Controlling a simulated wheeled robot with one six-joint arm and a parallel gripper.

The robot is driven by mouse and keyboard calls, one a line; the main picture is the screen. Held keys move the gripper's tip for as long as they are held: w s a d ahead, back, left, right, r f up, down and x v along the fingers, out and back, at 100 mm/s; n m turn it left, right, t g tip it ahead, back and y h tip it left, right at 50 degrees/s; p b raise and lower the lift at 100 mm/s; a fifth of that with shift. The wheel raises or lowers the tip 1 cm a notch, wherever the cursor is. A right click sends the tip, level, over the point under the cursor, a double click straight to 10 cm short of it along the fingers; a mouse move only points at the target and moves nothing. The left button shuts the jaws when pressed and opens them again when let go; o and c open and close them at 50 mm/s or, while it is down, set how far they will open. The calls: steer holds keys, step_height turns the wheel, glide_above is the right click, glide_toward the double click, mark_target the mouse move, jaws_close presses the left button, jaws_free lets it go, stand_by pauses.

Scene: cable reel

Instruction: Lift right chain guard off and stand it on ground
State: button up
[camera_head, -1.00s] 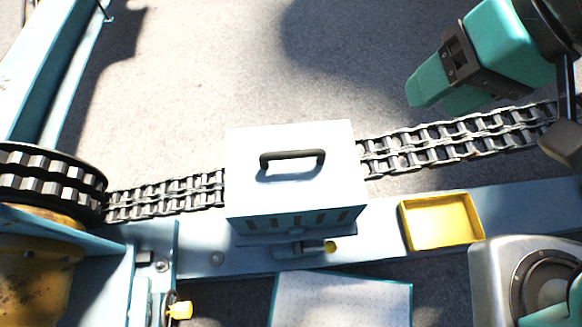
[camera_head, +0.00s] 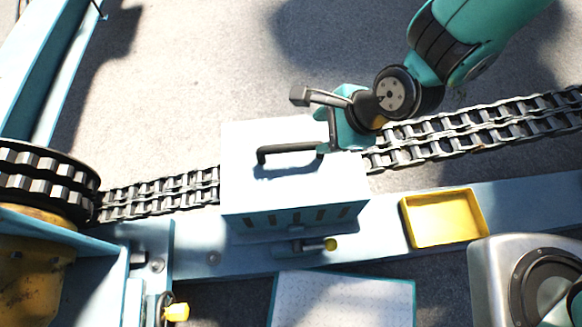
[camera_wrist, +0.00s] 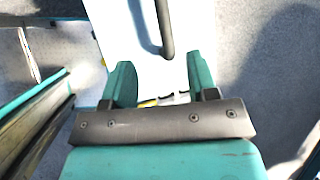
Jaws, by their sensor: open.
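The chain guard is a pale blue box (camera_head: 245,185) sitting over the double-strand chain, with a black bar handle (camera_head: 285,150) on its top. My gripper (camera_head: 340,142) is above the right part of the guard's top, at the right end of the handle. In the wrist view my gripper (camera_wrist: 160,72) has its two green fingers spread apart. There the handle (camera_wrist: 166,30) lies ahead and in line with the gap between them, over the white guard top (camera_wrist: 125,30). The gripper hides the handle's right end in the head view.
The chain (camera_head: 470,135) runs right and left from the guard to a toothed sprocket (camera_head: 45,175). A yellow tray (camera_head: 445,218) sits on the blue beam (camera_head: 375,235). Grey ground behind the chain is clear.

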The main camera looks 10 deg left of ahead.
mark_target(294, 148)
steer(key=x, duration=0.8)
steer(key=shift+a+f, duration=0.1)
steer(key=shift+f, duration=0.05)
steer(key=x, duration=0.5)
steer(key=shift+w+a+f, duration=0.15)
steer(key=shift+w+f, duration=0.1)
steer(key=shift+f, duration=0.05)
steer(key=shift+f, duration=0.25)
jaws_close()
stand_by(1.2)
